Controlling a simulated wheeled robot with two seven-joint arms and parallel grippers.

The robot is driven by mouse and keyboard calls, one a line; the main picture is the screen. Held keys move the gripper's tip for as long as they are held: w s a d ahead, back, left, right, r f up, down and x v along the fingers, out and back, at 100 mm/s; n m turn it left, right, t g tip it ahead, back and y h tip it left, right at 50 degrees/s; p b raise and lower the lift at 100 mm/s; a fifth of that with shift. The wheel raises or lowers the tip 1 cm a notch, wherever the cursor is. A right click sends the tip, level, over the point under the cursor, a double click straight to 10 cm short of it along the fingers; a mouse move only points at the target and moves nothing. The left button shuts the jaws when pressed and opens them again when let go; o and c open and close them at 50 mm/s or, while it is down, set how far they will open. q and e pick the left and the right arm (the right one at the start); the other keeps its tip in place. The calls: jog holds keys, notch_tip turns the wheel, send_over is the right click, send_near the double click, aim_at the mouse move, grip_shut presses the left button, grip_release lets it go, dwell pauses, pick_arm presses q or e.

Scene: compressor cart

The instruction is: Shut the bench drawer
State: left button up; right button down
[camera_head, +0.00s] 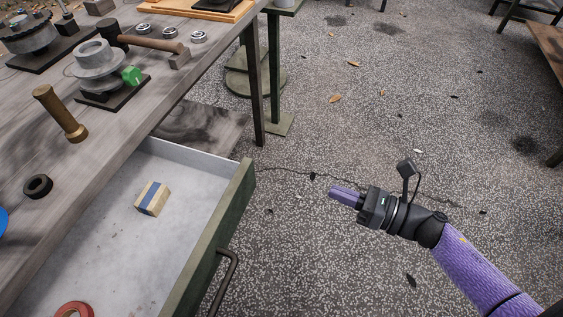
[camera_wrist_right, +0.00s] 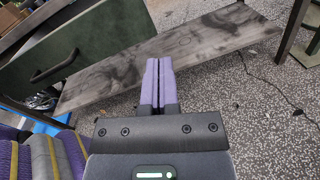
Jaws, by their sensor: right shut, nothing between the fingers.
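The bench drawer (camera_head: 218,232) is pulled open under the workbench, with a green front and a dark bar handle (camera_head: 225,280). A cream and blue block (camera_head: 152,198) lies inside it, and part of a red ring (camera_head: 74,309) shows at the near end. My right gripper (camera_head: 333,191) is shut and empty above the floor, to the right of the drawer front and apart from it. In the right wrist view its fingers (camera_wrist_right: 158,85) are together, and the green drawer front (camera_wrist_right: 95,45) with its handle (camera_wrist_right: 54,66) shows at upper left. My left gripper is not in view.
The bench top (camera_head: 115,125) holds a hammer (camera_head: 150,41), a brass cylinder (camera_head: 60,114), a grey flanged part (camera_head: 95,62) and a black ring (camera_head: 38,186). A low shelf board (camera_head: 200,128) lies beneath. The speckled floor right of the drawer is largely clear.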

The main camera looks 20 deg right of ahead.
jog(key=a+r+n+g+y, duration=0.1)
jog(key=r+n+g+y, duration=0.1)
jog(key=n, duration=0.3)
jog(key=b, duration=0.2)
send_near(253, 168)
jog(key=shift+m, duration=0.3)
jog(key=x, duration=0.6)
jog(key=shift+w+a, duration=0.1)
jog(key=shift+a, duration=0.2)
jog(key=shift+w+a, duration=0.25)
jog(key=shift+a, duration=0.1)
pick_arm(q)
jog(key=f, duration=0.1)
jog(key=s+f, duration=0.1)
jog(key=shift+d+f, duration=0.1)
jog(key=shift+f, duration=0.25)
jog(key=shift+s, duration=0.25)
pick_arm(e)
jog(key=shift+a, duration=0.1)
